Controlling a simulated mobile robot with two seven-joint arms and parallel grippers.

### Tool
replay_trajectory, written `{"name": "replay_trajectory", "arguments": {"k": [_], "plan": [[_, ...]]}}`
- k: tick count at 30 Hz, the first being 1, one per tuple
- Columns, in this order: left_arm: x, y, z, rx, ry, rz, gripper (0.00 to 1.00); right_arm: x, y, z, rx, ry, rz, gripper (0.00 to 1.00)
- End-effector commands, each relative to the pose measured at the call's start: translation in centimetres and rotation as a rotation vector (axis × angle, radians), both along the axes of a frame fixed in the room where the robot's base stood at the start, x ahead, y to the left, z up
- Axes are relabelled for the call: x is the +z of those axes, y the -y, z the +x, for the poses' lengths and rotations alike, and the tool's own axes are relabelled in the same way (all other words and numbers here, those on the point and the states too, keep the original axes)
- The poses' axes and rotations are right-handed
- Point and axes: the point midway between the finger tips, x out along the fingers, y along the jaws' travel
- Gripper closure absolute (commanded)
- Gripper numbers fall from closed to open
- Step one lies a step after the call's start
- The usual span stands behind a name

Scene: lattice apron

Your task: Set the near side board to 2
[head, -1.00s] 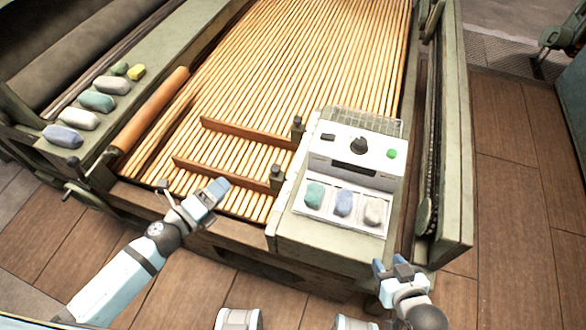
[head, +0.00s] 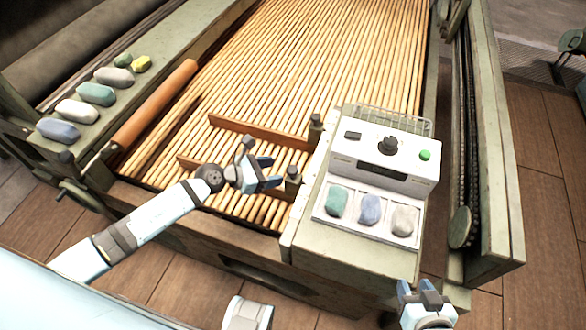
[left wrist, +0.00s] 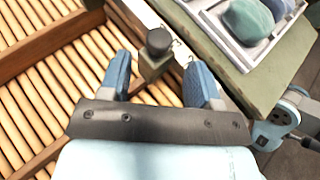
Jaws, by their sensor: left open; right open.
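The near side board (head: 188,162) is a thin reddish-brown board lying across the slats, its middle hidden behind my left gripper. A dark round knob (head: 292,171) on a grey-green block stands at its right end. My left gripper (head: 271,172) is open, just left of this knob. In the left wrist view the knob (left wrist: 158,42) shows between and slightly beyond the two blue fingers (left wrist: 160,78), with no clear contact. A pale strip (left wrist: 147,15) runs along the edge beside it; no numbers are legible. My right gripper (head: 424,288) is open and empty at the lower right.
The far side board (head: 255,131) and its knob (head: 315,124) lie just behind. A white control box (head: 382,160) and a tray (head: 326,215) with three coloured stones stand close on the right. An orange roller (head: 155,105) and more stones are on the left.

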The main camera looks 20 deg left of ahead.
Motion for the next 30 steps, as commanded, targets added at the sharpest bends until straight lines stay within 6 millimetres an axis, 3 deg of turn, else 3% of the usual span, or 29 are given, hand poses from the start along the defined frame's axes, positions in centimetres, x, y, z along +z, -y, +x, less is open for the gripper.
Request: {"name": "replay_trajectory", "arguments": {"k": [9, 23, 30], "plan": [[-2.2, 3.9, 3.6, 0.000, 0.000, -0.001, 0.43, -0.6, 0.0, 0.0, 0.003, 0.004, -0.004, 0.57], [-2.7, 4.7, 4.4, 0.000, -0.001, -0.001, 0.43, -0.5, -0.1, 0.0, 0.005, 0.008, -0.004, 0.57], [-2.7, 4.7, 4.4, 0.000, -0.001, -0.001, 0.95, -0.5, -0.1, 0.0, 0.004, 0.007, -0.003, 0.57]]}}
